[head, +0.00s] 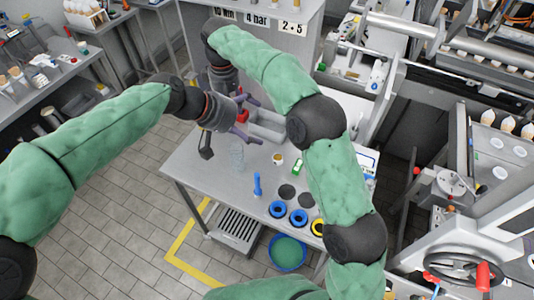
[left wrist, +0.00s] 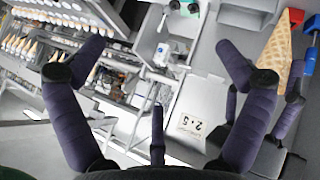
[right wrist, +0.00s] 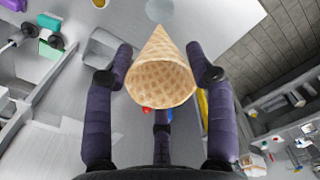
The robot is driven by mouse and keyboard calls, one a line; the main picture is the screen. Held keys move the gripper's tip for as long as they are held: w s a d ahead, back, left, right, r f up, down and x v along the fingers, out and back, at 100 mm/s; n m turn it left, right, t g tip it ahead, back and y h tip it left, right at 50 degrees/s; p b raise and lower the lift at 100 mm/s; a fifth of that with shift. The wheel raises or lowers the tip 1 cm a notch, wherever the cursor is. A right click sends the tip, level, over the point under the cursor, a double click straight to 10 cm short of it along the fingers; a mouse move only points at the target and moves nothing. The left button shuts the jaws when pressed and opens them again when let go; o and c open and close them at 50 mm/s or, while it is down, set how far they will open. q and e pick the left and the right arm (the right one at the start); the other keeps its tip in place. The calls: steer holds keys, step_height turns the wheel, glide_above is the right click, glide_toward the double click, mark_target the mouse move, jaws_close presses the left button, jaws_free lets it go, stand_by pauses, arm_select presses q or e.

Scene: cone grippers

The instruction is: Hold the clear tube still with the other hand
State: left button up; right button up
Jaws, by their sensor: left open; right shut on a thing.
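The clear tube (head: 237,157) stands on the grey table, faint and see-through, just below my left gripper in the head view. My left gripper (head: 246,120) is open and empty above the table; its spread dark fingers also show in the left wrist view (left wrist: 160,62). My right gripper (right wrist: 163,75) is shut on a tan waffle cone (right wrist: 162,75), whose point faces away from the palm. The cone also shows at the upper right of the left wrist view (left wrist: 275,50). In the head view the cone is hidden. A pale clear round shape in the right wrist view may be the tube.
The table (head: 195,160) also carries a grey bin (head: 268,122), a blue upright object (head: 257,185), a green box (head: 299,168) and blue and yellow rings (head: 299,217). A green tub (head: 287,252) is below the front edge. The table's left front is clear.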

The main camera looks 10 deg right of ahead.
mark_target(239, 155)
arm_select(q)
steer(key=w+d+f+n+t+y, duration=0.1)
steer(key=w+d+f+t, duration=0.5)
steer(key=w+d, duration=0.45)
steer(key=w+d+f+n+t+y, duration=0.15)
steer(key=w+d+f+t, duration=0.35)
steer(key=w+d+f, duration=0.5)
steer(key=w+a+f+n+y, duration=0.25)
steer(key=a+n+y, duration=0.5)
steer(key=y, duration=0.45)
steer(key=s+a+f+n+g+y, duration=0.6)
steer(key=s+a+f+g, duration=0.15)
steer(key=s+f, duration=0.35)
steer(key=shift+g, duration=0.35)
steer(key=x, duration=1)
steer(key=shift+w+a, duration=0.1)
steer(key=shift+a, duration=0.05)
